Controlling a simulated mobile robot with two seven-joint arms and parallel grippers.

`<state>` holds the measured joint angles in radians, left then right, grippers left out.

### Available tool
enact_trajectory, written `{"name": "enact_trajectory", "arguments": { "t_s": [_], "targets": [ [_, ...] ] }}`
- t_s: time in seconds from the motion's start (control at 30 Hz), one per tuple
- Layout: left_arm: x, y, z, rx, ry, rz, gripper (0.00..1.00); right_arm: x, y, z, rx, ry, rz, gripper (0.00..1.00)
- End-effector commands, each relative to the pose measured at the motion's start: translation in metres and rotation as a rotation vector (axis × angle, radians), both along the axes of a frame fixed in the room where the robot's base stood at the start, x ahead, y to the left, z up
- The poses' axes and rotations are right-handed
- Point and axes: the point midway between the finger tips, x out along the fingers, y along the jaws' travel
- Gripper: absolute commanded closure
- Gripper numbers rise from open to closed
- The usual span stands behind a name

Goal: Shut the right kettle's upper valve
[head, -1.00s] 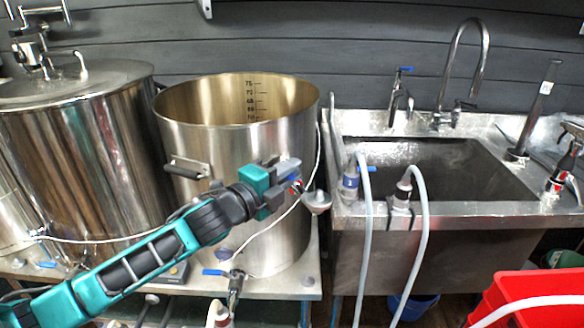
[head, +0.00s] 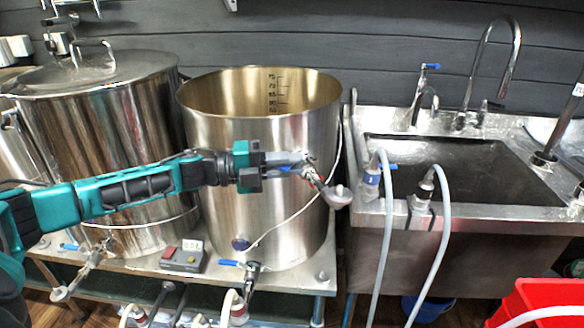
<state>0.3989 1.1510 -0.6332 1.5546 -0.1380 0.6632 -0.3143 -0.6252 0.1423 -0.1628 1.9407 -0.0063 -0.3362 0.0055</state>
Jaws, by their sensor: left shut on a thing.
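The right kettle (head: 230,225) is an open steel pot with a volume scale inside its far wall. My left gripper (head: 285,162) reaches in from the left, level across the kettle's front. It is shut on the upper valve's blue handle (head: 284,169), which points left from the valve. The jaws hide most of the handle. My right gripper is out of view.
A lower valve (head: 251,272) with a blue handle sits at the kettle's foot. A thin cable hangs beside the upper valve. A lidded kettle (head: 95,110) stands left, behind my arm. A sink (head: 450,185) with hoses is right, and a red crate (head: 545,295) sits lower right.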

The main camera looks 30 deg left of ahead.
Motion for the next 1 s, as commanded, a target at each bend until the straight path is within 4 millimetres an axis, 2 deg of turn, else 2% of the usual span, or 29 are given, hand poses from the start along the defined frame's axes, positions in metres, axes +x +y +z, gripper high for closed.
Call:
{"name": "enact_trajectory", "arguments": {
  "t_s": [0.47, 0.5, 0.57, 0.83, 1.0],
  "targets": [
    [0.0, 0.001, -0.001, 0.001, 0.001, -0.017, 1.0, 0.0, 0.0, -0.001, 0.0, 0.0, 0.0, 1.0],
    [0.0, 0.001, -0.001, 0.001, 0.001, -0.017, 0.84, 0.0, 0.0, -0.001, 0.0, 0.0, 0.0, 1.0],
    [0.0, 0.001, -0.001, 0.001, 0.001, -0.017, 0.79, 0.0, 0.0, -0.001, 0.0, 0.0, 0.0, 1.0],
    [-0.001, 0.002, -0.001, 0.001, 0.001, -0.017, 0.79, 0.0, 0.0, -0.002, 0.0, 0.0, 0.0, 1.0],
    [-0.01, 0.014, -0.003, 0.004, 0.003, -0.015, 0.79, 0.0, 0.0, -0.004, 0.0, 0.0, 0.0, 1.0]
  ]
}}
